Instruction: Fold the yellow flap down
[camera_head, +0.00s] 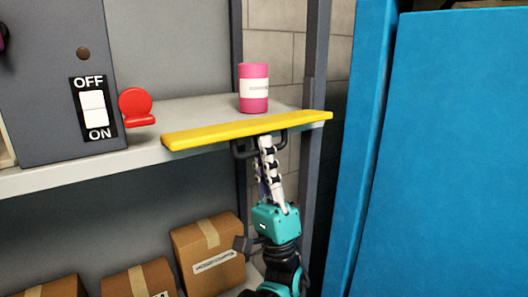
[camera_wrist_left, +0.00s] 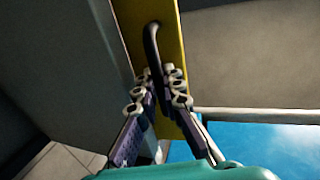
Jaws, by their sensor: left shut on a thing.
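The yellow flap (camera_head: 245,130) is a long flat board along the front edge of the grey shelf. In the head view it lies about level with the shelf top. A dark handle (camera_head: 241,150) hangs under it. My left gripper (camera_head: 266,148) reaches up from below and is shut on the handle. In the left wrist view the yellow flap (camera_wrist_left: 168,40) runs upward, and the fingers (camera_wrist_left: 160,92) close around the dark handle (camera_wrist_left: 151,48). The exact finger contact is partly hidden. My right gripper is in neither view.
A pink can (camera_head: 254,88) stands on the shelf (camera_head: 180,112) behind the flap. A red round piece (camera_head: 136,107) and a grey switch box (camera_head: 60,85) are at the left. Cardboard boxes (camera_head: 208,250) sit below. A blue cabinet (camera_head: 455,150) stands at the right.

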